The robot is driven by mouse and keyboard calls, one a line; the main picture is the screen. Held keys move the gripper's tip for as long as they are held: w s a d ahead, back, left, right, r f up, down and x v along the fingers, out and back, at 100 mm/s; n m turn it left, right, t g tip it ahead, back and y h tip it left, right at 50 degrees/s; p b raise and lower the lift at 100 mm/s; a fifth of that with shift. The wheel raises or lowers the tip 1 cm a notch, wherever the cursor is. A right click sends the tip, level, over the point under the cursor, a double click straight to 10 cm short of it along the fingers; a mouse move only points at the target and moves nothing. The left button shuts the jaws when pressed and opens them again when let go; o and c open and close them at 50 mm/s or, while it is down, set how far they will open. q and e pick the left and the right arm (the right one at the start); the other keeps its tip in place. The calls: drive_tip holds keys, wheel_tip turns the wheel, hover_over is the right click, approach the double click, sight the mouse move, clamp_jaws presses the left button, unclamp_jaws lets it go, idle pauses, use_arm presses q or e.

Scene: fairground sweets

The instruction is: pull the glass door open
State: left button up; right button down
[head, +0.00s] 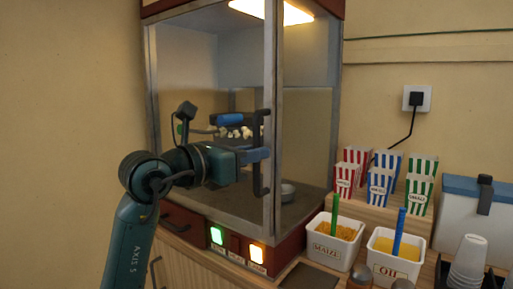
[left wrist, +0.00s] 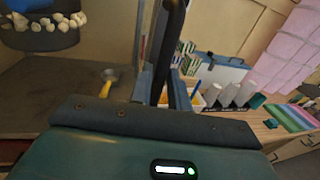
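The glass door (head: 215,170) is the front pane of the popcorn machine in the head view and looks closed against its frame. Its black upright handle (head: 262,185) is near the door's right edge. The handle also shows in the left wrist view (left wrist: 173,30). My left gripper (head: 258,155) is at the middle of the handle, its fingers on both sides of the bar. In the left wrist view the fingers (left wrist: 162,88) look pressed close on the bar, though its contact area is partly hidden. My right gripper is not in view.
A kettle with popcorn (head: 235,132) hangs inside the machine. To the right are striped boxes (head: 380,182), a maize tub (head: 323,248), an oil tub (head: 382,262), a cooler box (head: 468,215) and cups (head: 467,262). Lit switches (head: 256,253) sit below the door. The wall at left is bare.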

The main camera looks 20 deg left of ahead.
use_arm(q)
drive_tip(key=shift+w+d, duration=0.4)
drive_tip(key=shift+w, duration=0.2)
drive_tip(key=shift+c, duration=0.5)
clamp_jaws()
